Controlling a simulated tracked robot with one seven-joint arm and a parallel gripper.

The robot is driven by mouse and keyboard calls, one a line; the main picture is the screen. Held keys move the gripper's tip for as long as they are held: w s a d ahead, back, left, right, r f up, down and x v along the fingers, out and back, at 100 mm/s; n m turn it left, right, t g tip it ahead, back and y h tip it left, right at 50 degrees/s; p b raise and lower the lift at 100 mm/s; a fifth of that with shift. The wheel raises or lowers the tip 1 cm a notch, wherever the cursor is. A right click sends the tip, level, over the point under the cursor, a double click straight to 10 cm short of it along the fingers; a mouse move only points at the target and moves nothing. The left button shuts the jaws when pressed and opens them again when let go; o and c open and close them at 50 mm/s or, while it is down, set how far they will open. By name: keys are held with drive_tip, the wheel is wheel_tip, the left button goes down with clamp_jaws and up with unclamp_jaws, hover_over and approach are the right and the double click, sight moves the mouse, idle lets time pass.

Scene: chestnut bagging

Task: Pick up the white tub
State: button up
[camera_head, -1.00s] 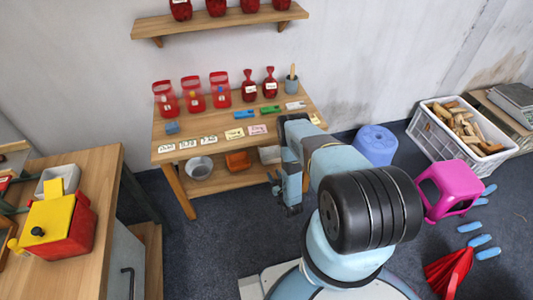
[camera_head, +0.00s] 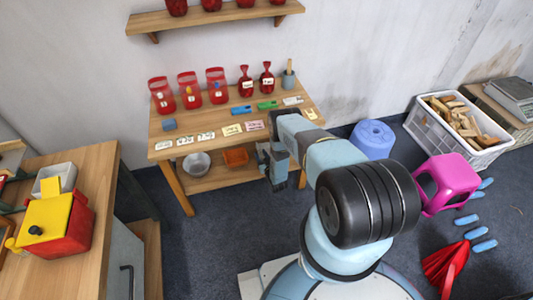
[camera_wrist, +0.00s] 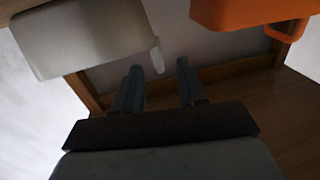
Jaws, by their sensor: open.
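The white tub (camera_wrist: 85,38) fills the upper left of the wrist view, close to my gripper. An orange tub (camera_wrist: 245,10) is at the upper right there. In the head view the orange tub (camera_head: 236,157) sits on the lower shelf of the wooden table, and my arm largely hides the white tub. My gripper (camera_wrist: 160,68) is open, with its two fingers apart and nothing clearly held between them. The tub's edge shows near the left finger; I cannot tell whether they touch. In the head view my gripper (camera_head: 279,186) hangs at the shelf's front.
A metal bowl (camera_head: 197,164) sits left of the orange tub. Red bags (camera_head: 190,90), labels and small tools cover the tabletop. A blue stool (camera_head: 372,138) and pink stool (camera_head: 446,183) stand on the right. A side table (camera_head: 95,175) is at left.

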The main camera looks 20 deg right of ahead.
drive_tip(key=shift+w+a, duration=0.15)
drive_tip(key=shift+w, duration=0.6)
clamp_jaws()
